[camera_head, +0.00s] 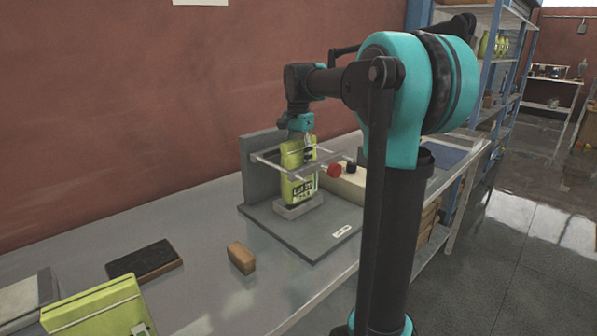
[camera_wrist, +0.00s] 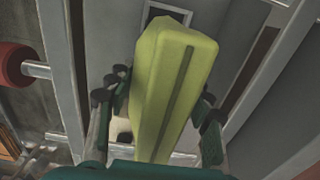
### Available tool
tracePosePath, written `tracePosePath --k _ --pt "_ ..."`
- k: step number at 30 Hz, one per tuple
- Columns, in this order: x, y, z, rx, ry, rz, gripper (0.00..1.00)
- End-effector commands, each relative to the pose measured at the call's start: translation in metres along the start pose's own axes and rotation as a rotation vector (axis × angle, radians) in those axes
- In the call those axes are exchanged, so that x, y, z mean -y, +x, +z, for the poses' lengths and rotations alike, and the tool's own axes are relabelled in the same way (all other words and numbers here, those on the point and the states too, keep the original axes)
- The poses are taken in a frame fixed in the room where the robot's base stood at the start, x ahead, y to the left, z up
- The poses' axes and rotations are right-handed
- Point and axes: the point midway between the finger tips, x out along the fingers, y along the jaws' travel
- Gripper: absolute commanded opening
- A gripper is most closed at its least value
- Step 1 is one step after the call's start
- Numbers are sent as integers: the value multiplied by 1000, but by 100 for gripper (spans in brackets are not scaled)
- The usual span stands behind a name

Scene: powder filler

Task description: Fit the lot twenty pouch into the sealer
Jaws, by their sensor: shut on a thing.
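The yellow-green pouch marked "Lot 20" (camera_head: 301,184) is upright in the head view, inside the sealer's frame and over a small light block on the sealer base (camera_head: 318,232). I cannot tell whether its bottom touches the block. My gripper (camera_head: 301,138) is above it, shut on its upper part. In the wrist view the pouch (camera_wrist: 172,90) lies between the two fingers of my gripper (camera_wrist: 160,115), with the sealer's grey bars on both sides. The sealer (camera_head: 257,168) has a grey upright plate at the back and a red knob (camera_head: 334,171).
Another yellow-green pouch or box (camera_head: 100,310) is at the front left of the bench (camera_head: 190,225). A dark flat pad (camera_head: 144,259) and a small brown block (camera_head: 241,257) lie between it and the sealer. A red wall stands close behind. Bare bench lies around these things.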

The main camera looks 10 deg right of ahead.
Motion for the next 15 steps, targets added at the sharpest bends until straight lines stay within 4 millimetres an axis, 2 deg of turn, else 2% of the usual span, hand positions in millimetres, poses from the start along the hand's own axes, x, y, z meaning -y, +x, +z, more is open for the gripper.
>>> tracePosePath --k 9,15 --pt "0 35 0 0 0 0 11" --pt "0 36 0 0 0 0 11"
